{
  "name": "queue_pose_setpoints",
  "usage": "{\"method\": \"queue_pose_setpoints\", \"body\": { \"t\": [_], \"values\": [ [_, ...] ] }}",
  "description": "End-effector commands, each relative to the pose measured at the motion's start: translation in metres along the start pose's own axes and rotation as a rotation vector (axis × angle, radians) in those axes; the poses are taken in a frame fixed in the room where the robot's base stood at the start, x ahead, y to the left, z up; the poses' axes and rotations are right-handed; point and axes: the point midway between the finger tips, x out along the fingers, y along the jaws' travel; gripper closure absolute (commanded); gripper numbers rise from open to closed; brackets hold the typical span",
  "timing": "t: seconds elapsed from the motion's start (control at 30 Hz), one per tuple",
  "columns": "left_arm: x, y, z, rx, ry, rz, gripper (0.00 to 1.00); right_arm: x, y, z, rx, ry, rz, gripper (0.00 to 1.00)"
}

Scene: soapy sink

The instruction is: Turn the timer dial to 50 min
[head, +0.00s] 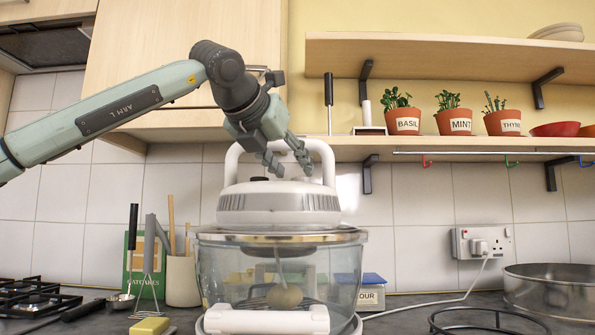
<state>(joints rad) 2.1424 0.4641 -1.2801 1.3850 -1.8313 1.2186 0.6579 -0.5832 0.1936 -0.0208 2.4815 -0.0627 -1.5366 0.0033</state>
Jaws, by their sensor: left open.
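A white countertop oven lid (278,203) with a tall loop handle (231,165) sits on a clear glass bowl (225,268). A small dark knob top (258,178) shows on top of the lid, left of the fingers. I cannot read any dial markings or tell which knob is the timer dial. My left gripper (293,171) is open, pointing down just above the lid, in front of the handle's opening. Its fingers may hide another knob; I cannot tell whether they touch anything. My right gripper is not in view.
A shelf (450,148) with potted herbs (404,121) is at right. A plugged socket (482,244) is on the wall, its cord running to the counter. A metal pan (550,290) stands right, a utensil crock (181,282) and sponge (150,326) left.

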Motion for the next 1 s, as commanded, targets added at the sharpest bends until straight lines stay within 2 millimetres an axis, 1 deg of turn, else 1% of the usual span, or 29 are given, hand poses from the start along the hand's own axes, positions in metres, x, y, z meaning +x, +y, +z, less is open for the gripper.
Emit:
{"method": "queue_pose_setpoints", "body": {
  "t": [0.03,0.1,0.2,0.3,0.53,0.57,0.83,0.87,1.0],
  "values": [
    [0.008,-0.001,0.000,0.001,0.003,0.000,0.59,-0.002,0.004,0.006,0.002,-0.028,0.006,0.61],
    [0.017,0.000,0.001,0.000,0.002,0.000,0.59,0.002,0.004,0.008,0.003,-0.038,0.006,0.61],
    [0.025,0.000,0.000,0.000,0.001,0.001,0.59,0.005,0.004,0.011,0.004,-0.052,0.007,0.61],
    [0.030,0.000,0.001,0.001,-0.001,0.000,0.59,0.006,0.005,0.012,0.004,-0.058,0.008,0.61],
    [0.030,0.000,0.000,0.000,-0.001,0.000,0.59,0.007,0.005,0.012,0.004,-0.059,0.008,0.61],
    [0.030,0.000,0.000,0.000,-0.001,0.000,0.62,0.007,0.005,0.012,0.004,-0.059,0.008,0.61],
    [0.030,0.000,0.000,0.000,0.000,0.000,0.95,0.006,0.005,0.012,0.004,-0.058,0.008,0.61],
    [0.030,0.000,0.000,0.000,0.000,0.000,0.97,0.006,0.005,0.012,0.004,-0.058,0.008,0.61],
    [0.030,0.001,0.000,0.001,0.000,-0.006,0.97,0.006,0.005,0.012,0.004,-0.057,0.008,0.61]
  ]
}}
